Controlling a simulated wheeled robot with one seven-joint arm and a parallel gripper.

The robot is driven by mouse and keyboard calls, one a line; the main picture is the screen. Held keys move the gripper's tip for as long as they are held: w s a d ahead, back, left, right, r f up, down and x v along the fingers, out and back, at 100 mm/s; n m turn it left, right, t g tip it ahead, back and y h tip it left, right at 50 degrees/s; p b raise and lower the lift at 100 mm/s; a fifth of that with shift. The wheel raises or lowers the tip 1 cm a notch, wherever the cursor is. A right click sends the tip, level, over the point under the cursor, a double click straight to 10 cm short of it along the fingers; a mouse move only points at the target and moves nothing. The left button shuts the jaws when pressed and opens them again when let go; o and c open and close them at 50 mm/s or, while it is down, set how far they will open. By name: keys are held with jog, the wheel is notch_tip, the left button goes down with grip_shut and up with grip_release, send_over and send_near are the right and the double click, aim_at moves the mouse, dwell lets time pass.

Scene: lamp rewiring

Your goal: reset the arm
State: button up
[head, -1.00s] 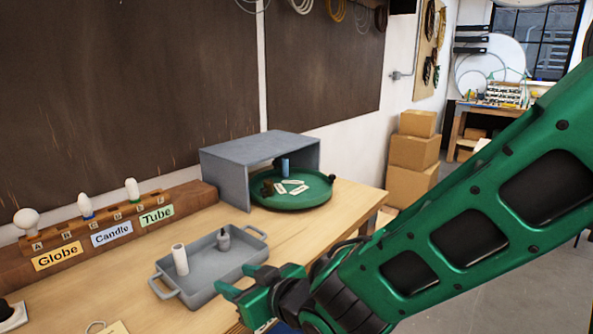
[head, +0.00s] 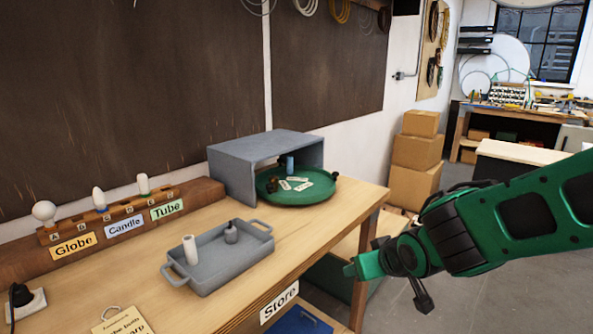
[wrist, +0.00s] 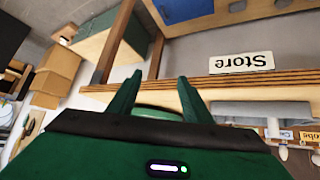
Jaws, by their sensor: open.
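My green arm enters the head view from the right. My gripper (head: 352,268) is in the air off the bench's right front corner, apart from the bench and the things on it. In the wrist view my gripper (wrist: 156,92) shows two green fingers spread apart with nothing between them. The wooden bench edge (wrist: 240,84) and the Store label (wrist: 241,62), upside down, lie beyond the fingers.
A grey tray (head: 262,252) holding a white cylinder and a grey fitting sits on the bench. Behind it are a green turntable (head: 300,198) under a grey hood (head: 232,176) and a bulb rack (head: 130,207). Cardboard boxes (head: 414,154) stand beyond. Open floor lies right.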

jog(key=s+d+m+g+h, duration=0.25)
jog(key=s+d, duration=0.25)
jog(key=d, duration=0.5)
jog(key=s+d+m+g+h, duration=0.1)
jog(key=s+d+m+g, duration=0.3)
jog(key=d, duration=0.6)
jog(key=s+d+m+g+y, duration=0.1)
jog(key=s+d, duration=0.1)
jog(key=s, duration=0.7)
jog(key=s+d+r+m+g, duration=0.1)
jog(key=s+d+m, duration=0.1)
jog(key=s, duration=0.7)
jog(key=shift+s+d+r+y, duration=0.2)
jog(key=shift+d+r+y, duration=0.15)
jog(key=shift+d, duration=0.35)
jog(key=c, duration=0.4)
jog(key=shift+o, duration=0.2)
